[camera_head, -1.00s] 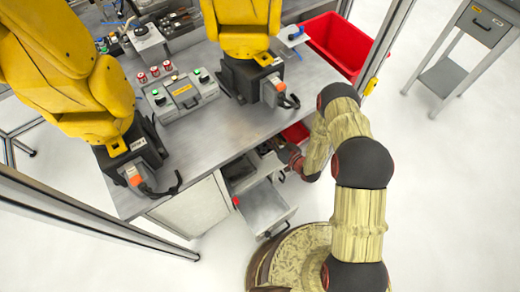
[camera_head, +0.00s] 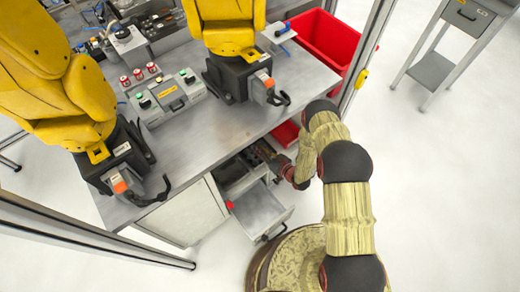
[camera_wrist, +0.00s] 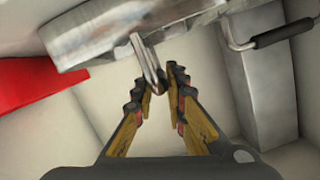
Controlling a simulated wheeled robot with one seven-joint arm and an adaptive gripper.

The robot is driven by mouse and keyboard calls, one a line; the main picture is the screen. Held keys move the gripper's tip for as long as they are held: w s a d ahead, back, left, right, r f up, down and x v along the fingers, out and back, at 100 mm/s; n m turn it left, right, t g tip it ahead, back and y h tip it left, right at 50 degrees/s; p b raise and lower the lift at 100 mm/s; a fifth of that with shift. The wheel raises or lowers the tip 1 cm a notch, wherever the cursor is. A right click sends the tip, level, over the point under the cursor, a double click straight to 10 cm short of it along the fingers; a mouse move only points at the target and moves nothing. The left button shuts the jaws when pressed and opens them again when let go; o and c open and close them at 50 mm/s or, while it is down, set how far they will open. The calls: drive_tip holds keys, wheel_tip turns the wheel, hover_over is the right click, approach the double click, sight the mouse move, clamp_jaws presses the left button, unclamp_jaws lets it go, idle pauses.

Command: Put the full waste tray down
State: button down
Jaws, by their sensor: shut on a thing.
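The waste tray (camera_wrist: 120,32) appears in the wrist view as a grey metal piece along the top, with a thin metal handle. My gripper (camera_wrist: 165,80) is shut on that handle, which stands between the fingertips. The tray reaches out of the picture at the top, and its contents do not show clearly. In the head view my gripper (camera_head: 266,156) is low beside the table's front edge, right of the cabinet's upper compartment. The tray cannot be made out clearly there.
An open, empty-looking grey drawer (camera_head: 258,211) sticks out below my gripper. A red bin (camera_head: 285,133) is under the table, right of my gripper. The grey table (camera_head: 200,128) carries two yellow arms and a control box (camera_head: 167,98). Open floor lies to the right.

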drive_tip(key=shift+w+r, duration=0.15)
drive_tip(key=c, duration=1.8)
unclamp_jaws()
drive_tip(key=shift+f, duration=0.2)
drive_tip(key=shift+r, duration=0.1)
